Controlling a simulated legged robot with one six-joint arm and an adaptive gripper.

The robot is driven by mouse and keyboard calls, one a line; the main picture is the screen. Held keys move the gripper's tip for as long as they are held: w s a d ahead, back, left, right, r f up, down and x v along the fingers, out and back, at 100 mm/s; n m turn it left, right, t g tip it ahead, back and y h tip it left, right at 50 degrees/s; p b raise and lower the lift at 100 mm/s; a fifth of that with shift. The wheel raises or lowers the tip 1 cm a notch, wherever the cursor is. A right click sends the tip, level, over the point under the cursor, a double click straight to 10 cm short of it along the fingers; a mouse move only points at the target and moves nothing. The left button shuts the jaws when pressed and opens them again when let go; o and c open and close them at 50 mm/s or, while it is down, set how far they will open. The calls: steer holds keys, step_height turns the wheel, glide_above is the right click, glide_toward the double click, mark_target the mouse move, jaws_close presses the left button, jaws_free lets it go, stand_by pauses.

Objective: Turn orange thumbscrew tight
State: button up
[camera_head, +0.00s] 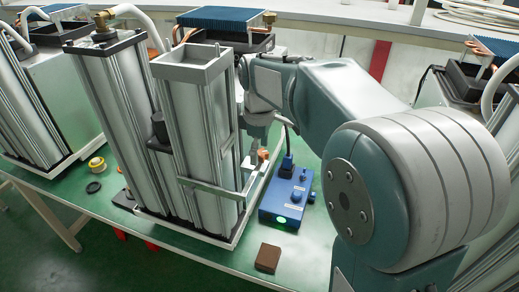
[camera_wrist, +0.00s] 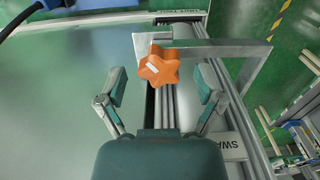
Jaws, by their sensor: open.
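The orange thumbscrew (camera_wrist: 158,66) is a star-shaped knob with a pale mark on its face. In the wrist view it sits ahead of my gripper (camera_wrist: 160,88), roughly centred between the two open fingertips and apart from both. It is mounted by a grey metal bracket (camera_wrist: 215,48) on the column. In the head view a small bit of orange (camera_head: 263,154) shows beside the columns near my gripper (camera_head: 258,165), which is partly hidden by the column and bracket. My gripper is open and empty.
Tall silver columns (camera_head: 197,130) stand left of my arm. A blue box (camera_head: 288,197) with a lit green button and a cable is close on the right. A brown block (camera_head: 268,258) lies on the green table (camera_head: 238,262). In the wrist view a blue item (camera_wrist: 48,5) is at top left.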

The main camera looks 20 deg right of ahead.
steer(key=c, duration=1.1)
steer(key=shift+c, duration=0.2)
steer(key=shift+m, duration=0.3)
steer(key=shift+f+m, duration=0.1)
steer(key=shift+m, duration=2.7)
steer(key=o, duration=1.1)
steer(key=shift+o, duration=0.2)
